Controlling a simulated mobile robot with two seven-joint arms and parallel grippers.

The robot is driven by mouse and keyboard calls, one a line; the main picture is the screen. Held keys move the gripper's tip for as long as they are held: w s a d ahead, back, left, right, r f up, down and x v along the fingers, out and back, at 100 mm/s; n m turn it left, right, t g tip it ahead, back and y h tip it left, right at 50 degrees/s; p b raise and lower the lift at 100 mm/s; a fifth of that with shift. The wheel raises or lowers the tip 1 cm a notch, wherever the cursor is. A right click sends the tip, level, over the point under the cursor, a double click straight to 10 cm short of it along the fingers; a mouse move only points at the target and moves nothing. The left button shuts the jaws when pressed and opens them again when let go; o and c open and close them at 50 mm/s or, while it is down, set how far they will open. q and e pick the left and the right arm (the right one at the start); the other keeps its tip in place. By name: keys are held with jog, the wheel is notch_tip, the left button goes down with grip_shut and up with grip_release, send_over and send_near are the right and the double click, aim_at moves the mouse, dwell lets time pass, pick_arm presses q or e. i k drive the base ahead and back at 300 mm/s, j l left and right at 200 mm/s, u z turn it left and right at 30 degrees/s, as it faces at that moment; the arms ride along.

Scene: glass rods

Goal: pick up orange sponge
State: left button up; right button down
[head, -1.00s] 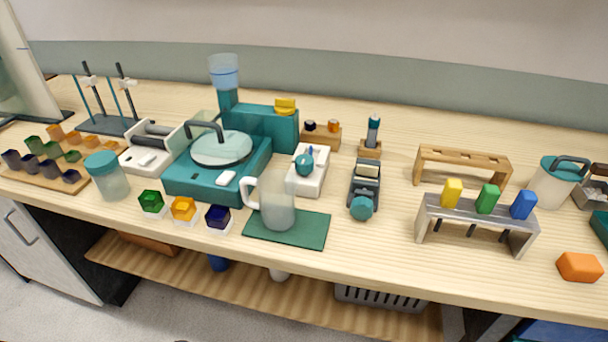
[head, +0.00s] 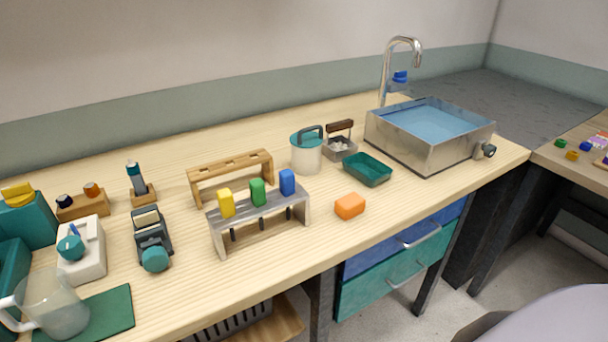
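The orange sponge (head: 350,206) is a small rounded block lying flat on the wooden bench, close to its front edge. It stands free, to the right of the metal rack and in front of the green tray. Nothing touches it. Neither of my grippers shows in the head view.
A metal rack (head: 262,212) with yellow, green and blue blocks stands left of the sponge. Behind it are a green tray (head: 367,169) and a lidded jar (head: 306,155). A metal sink basin (head: 428,152) stands at right. The bench (head: 392,203) right of the sponge is bare.

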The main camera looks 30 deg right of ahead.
aim_at(351, 205)
jog(key=z, duration=1.2)
jog(key=l+z, duration=0.1)
jog(key=l, duration=0.1)
